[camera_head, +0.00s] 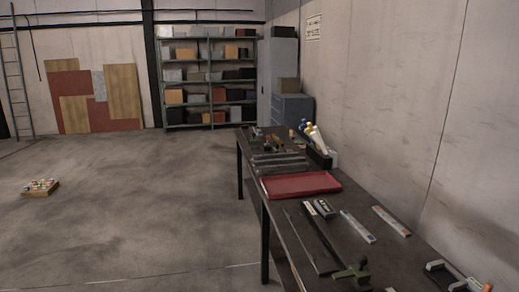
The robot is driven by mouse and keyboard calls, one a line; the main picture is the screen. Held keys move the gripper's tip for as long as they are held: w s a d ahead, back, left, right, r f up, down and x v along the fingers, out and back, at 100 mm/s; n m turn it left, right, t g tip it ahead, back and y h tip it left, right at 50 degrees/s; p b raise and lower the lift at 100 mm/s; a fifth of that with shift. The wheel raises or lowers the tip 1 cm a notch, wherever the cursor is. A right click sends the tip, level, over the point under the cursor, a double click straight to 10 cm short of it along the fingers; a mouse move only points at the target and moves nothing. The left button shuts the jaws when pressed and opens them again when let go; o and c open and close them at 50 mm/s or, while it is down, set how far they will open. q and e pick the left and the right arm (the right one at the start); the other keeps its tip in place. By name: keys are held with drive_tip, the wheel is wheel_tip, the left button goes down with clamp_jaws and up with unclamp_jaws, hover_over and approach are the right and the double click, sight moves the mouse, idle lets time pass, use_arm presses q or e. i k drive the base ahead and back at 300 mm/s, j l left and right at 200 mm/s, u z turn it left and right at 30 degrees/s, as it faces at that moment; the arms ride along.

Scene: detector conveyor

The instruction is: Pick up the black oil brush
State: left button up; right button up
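I cannot single out the black oil brush with certainty in the head view. A long dark tool (326,232) lies lengthwise on the dark workbench (268,204), and a thin dark rod (301,242) lies to its left. Small dark items (270,142) are clustered at the bench's far end, too small to tell apart. Neither of my grippers shows in this view.
The bench runs along the right wall. On it are a red tray (300,183), a black holder (319,157) with pale bottles, small flat boxes (391,221) and a green tool (352,272). A wooden crate (40,187) sits on the otherwise open floor at left. Shelves (208,88) stand behind.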

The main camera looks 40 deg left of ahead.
sight(277, 145)
drive_tip(key=u, duration=1.05)
